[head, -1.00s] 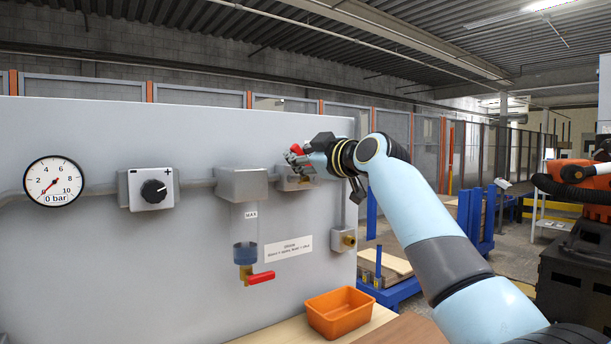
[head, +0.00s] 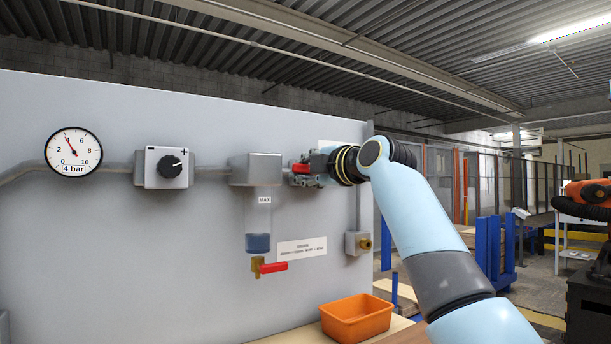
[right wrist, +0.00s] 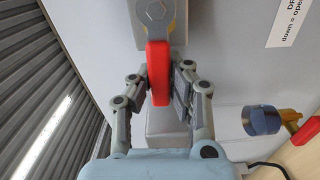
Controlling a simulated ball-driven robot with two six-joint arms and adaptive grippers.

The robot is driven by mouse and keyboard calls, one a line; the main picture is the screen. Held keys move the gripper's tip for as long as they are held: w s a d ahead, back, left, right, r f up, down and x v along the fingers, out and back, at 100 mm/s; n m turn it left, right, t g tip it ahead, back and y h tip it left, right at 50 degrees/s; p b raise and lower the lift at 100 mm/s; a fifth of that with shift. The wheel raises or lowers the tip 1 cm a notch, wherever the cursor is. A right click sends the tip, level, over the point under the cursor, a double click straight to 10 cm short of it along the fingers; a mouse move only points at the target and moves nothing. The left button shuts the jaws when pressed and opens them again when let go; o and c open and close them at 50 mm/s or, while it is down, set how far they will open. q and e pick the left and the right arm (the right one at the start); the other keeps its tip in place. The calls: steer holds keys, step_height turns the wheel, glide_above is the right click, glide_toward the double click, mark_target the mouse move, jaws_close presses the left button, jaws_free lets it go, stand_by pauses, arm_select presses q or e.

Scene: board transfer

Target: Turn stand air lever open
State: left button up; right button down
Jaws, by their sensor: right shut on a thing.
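The red air lever (head: 301,168) sits on a valve in the pipe, to the right of the regulator's grey block, and looks roughly in line with the pipe. My right gripper (head: 306,176) is at the lever and hides part of the valve. In the right wrist view the red lever (right wrist: 158,72) lies between the two fingers of my right gripper (right wrist: 161,88), which is shut on it. The round gauge (head: 74,153) reads 4 bar. My left gripper is not in view.
A black knob (head: 170,166) is on the panel (head: 130,260). A clear bowl (head: 257,215) with a red drain lever (head: 273,267) hangs below the grey block. An orange bin (head: 357,322) stands below. A small box with a brass fitting (head: 363,244) is at the panel's right edge.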

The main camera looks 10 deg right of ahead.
steer(key=shift+f+n, duration=0.4)
steer(key=shift+b, duration=0.3)
steer(key=c, duration=1.2)
jaws_free()
steer(key=shift+r, duration=0.1)
steer(key=shift+s, duration=0.1)
steer(key=v, duration=1.2)
